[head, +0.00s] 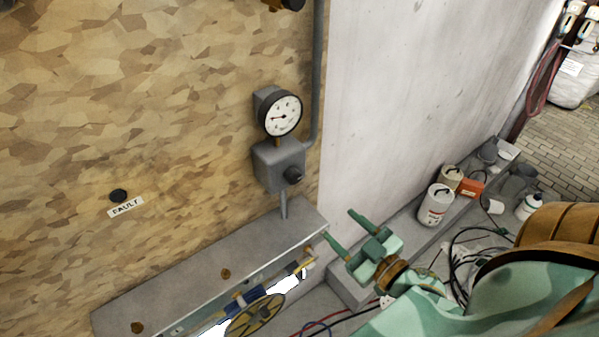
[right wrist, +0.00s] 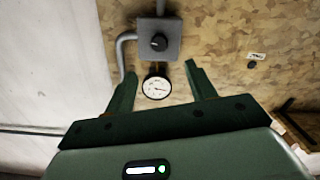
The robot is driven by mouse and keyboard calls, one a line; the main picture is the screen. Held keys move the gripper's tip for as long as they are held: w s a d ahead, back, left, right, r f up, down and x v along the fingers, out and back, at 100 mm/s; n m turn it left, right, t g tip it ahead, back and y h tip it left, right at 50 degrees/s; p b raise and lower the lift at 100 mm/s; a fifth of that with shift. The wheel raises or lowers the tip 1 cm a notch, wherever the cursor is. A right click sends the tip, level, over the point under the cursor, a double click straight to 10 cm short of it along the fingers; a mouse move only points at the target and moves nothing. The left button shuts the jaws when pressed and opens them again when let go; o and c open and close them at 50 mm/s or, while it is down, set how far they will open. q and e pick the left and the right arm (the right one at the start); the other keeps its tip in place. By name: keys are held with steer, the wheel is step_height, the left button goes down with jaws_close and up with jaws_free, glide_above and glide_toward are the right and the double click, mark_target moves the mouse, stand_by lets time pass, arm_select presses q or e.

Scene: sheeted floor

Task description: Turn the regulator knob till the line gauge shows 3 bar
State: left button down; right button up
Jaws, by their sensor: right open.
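The line gauge (head: 285,111) is a round white dial with a black rim on the wood-chip wall. Its needle points left in the head view, but the numbers are too small to read. Below it, the dark regulator knob (head: 293,174) sticks out of a grey box (head: 268,164). My right gripper (head: 339,225) is open and empty, below and right of the knob and apart from it. In the right wrist view, inverted, the gauge (right wrist: 157,88) shows between the open fingers (right wrist: 160,72) and the knob (right wrist: 158,43) beyond them. My left gripper is not in view.
A grey ledge (head: 200,265) juts out below the box. A grey pipe (head: 318,70) runs up beside the gauge. A label reading FAULT (head: 126,207) sits under a black button (head: 119,195). White canisters (head: 436,205) and cables stand at right. The wall around the knob is clear.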

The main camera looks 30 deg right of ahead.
steer(key=r, duration=0.1)
steer(key=p, duration=0.3)
glide_toward(296, 179)
steer(key=w, duration=0.6)
steer(key=w+a, duration=0.1)
steer(key=w, duration=0.2)
steer(key=shift+f, duration=0.1)
